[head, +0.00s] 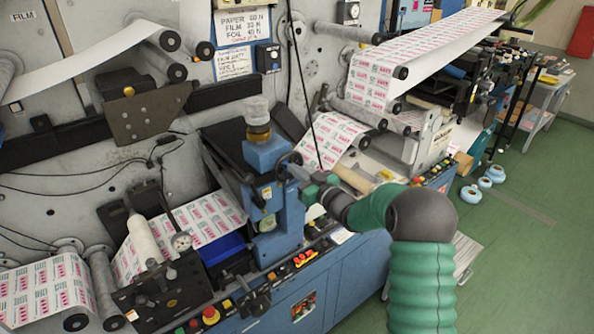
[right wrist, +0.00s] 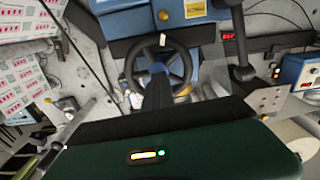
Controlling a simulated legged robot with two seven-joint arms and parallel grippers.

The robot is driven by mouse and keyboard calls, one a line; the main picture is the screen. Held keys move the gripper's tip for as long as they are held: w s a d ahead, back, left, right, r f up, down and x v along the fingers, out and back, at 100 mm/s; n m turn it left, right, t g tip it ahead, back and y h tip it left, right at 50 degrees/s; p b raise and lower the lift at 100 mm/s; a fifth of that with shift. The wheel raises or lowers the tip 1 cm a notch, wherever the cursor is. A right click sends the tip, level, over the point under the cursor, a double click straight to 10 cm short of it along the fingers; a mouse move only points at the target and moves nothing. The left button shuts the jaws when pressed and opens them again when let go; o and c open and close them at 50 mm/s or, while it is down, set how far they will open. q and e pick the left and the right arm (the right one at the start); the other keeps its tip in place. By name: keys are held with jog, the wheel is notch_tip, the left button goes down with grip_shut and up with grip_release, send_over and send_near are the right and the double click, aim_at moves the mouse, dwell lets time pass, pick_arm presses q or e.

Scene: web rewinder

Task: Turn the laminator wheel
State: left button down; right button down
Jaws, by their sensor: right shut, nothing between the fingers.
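The laminator wheel (right wrist: 183,58) is a dark spoked handwheel in the upper middle of the right wrist view. In the head view, its black rim (head: 289,158) shows only partly, at the right side of a blue machine block (head: 267,205). My right gripper (right wrist: 158,80) is shut and empty. Its dark fingers point at the wheel and overlap its hub and lower part in the right wrist view; I cannot tell whether they touch. In the head view, my right gripper (head: 303,178) is near the wheel, reached from the lower right. My left gripper is not in view.
Printed label web (head: 205,220) runs over rollers on the grey machine panel. A control strip with buttons, including a red one (head: 210,315), lies along the front edge. A black lever (right wrist: 238,45) stands right of the wheel. Green floor (head: 520,225) is open at right.

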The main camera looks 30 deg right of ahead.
jog(key=c, duration=2.1)
grip_release()
jog(key=shift+w+a+r, duration=0.15)
jog(key=shift+w+a, duration=0.05)
jog(key=shift+a, duration=0.1)
jog(key=shift+c, duration=0.2)
